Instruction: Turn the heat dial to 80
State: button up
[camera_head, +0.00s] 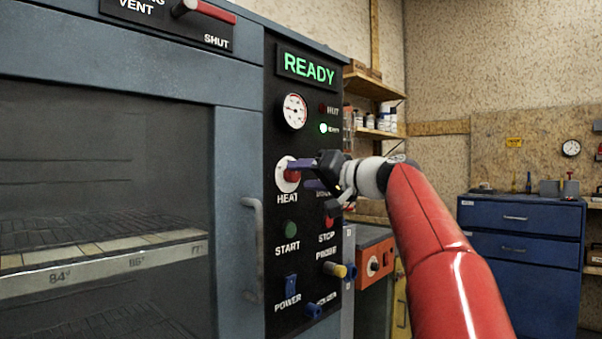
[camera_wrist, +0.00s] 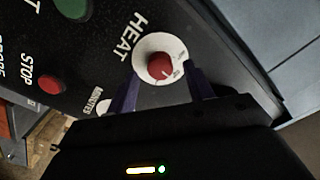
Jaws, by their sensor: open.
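The heat dial (camera_head: 290,174) is a red knob on a round white scale, above the label HEAT on the black control panel of a blue-grey oven. In the wrist view the red knob (camera_wrist: 159,65) shows in full, but the scale's figures are too small to read. My gripper (camera_head: 308,174) is at the dial, its purple fingers pointing at the panel. In the wrist view my gripper (camera_wrist: 158,82) is open, with one finger to each side of the knob's lower part. I cannot tell whether the fingers touch the knob.
The panel also holds a lit READY sign (camera_head: 308,69), a gauge (camera_head: 294,111), a green START button (camera_head: 290,229), a red STOP button (camera_wrist: 50,85) and a blue POWER switch (camera_head: 291,285). The oven door handle (camera_head: 254,250) stands out left of the panel. A blue drawer cabinet (camera_head: 520,247) stands at right.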

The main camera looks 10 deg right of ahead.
jog(key=shift+x, duration=0.95)
jog(key=c, duration=1)
jog(key=shift+m+p, duration=0.3)
jog(key=m+p, duration=0.2)
jog(key=m, duration=0.3)
jog(key=shift+r+m+p, duration=0.15)
jog(key=shift+m+p, duration=0.15)
jog(key=m+p, duration=0.2)
jog(key=m, duration=0.3)
jog(key=shift+m+p, duration=0.3)
jog(key=shift+f, duration=0.2)
jog(key=o, duration=1)
jog(key=shift+r, duration=0.1)
